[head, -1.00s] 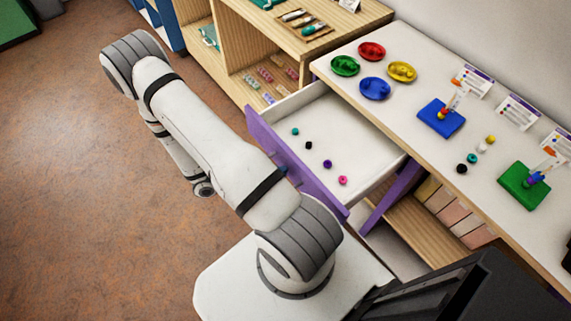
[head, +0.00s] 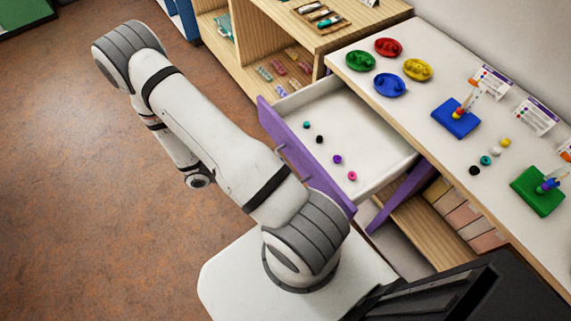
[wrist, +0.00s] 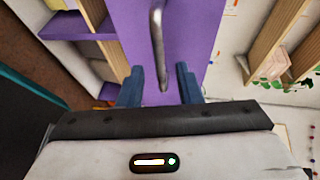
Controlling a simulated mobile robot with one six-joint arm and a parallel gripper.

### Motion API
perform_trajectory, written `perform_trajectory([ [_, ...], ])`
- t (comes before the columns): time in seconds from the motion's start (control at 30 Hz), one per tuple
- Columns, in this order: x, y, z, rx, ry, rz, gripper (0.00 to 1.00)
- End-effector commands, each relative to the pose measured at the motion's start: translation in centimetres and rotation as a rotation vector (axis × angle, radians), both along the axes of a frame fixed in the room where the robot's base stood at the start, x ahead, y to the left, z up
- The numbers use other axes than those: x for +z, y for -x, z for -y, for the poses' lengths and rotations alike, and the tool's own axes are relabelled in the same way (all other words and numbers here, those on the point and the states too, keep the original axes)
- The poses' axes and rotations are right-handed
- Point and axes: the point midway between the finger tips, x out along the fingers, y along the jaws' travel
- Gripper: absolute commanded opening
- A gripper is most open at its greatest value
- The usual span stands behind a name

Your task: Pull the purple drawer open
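The purple drawer (head: 283,138) stands pulled well out from under the white-topped table. Its white inside shows several loose beads on the floor of it. In the wrist view its purple front (wrist: 185,40) fills the upper middle, with a grey metal bar handle (wrist: 157,35) on it. My gripper (wrist: 160,88) has its two blue fingers apart, one on each side of the handle's near end. I see gaps between the handle and both fingers.
The white tabletop (head: 440,105) holds four coloured dishes, a blue board (head: 456,118), a green board (head: 538,190), loose beads and cards. A wooden shelf unit (head: 305,48) adjoins the drawer's far side. Brown floor (head: 60,200) is clear at left.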

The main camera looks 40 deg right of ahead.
Motion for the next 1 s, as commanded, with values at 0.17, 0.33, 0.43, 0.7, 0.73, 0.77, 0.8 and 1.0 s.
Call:
perform_trajectory([
  [0.17, 0.3, -1.1, -2.2, 0.002, 0.000, 0.002, 0.32],
  [0.33, 0.6, -1.5, -3.0, 0.000, 0.000, -0.001, 0.32],
  [0.43, 0.6, -1.5, -3.0, -0.001, 0.000, -0.001, 0.32],
  [0.7, 0.6, -1.4, -3.0, 0.000, 0.000, -0.001, 0.32],
  [0.73, 0.6, -1.4, -3.0, 0.000, 0.000, -0.001, 0.32],
  [0.77, 0.6, -1.4, -3.0, 0.000, 0.000, -0.001, 0.32],
  [0.8, 0.6, -1.4, -3.0, 0.000, 0.000, -0.001, 0.32],
  [1.0, 1.9, -1.8, -3.2, -0.047, 0.000, 0.095, 0.32],
])
